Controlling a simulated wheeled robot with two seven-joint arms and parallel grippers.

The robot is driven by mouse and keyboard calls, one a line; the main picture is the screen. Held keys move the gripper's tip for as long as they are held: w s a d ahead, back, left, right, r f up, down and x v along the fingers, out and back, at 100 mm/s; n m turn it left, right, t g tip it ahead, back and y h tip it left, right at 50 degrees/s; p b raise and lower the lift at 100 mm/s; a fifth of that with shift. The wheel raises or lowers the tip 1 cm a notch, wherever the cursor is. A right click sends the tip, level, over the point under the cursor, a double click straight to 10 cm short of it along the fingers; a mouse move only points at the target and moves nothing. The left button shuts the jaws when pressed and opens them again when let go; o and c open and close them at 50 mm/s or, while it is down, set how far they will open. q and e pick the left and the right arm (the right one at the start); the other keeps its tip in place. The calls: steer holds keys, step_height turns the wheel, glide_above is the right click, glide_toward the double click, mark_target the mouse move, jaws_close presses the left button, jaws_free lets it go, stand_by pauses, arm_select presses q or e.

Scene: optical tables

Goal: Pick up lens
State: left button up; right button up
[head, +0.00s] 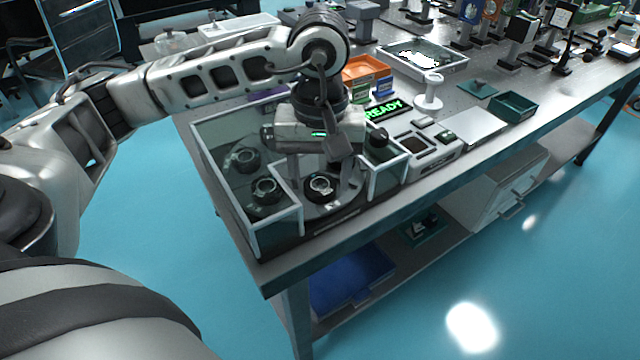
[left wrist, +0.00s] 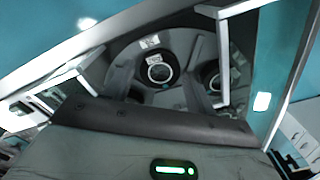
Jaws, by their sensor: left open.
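The left wrist view shows a second round mount (left wrist: 214,82), partly hidden. My right gripper is not in view.
The enclosure's pale-edged glass walls (head: 276,222) stand close around the gripper, with a gap at the front.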

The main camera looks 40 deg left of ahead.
arm_select(q)
steer(key=shift+f, duration=0.25)
steer(key=c, duration=0.7)
steer(key=shift+r, duration=0.1)
steer(key=shift+c, duration=0.2)
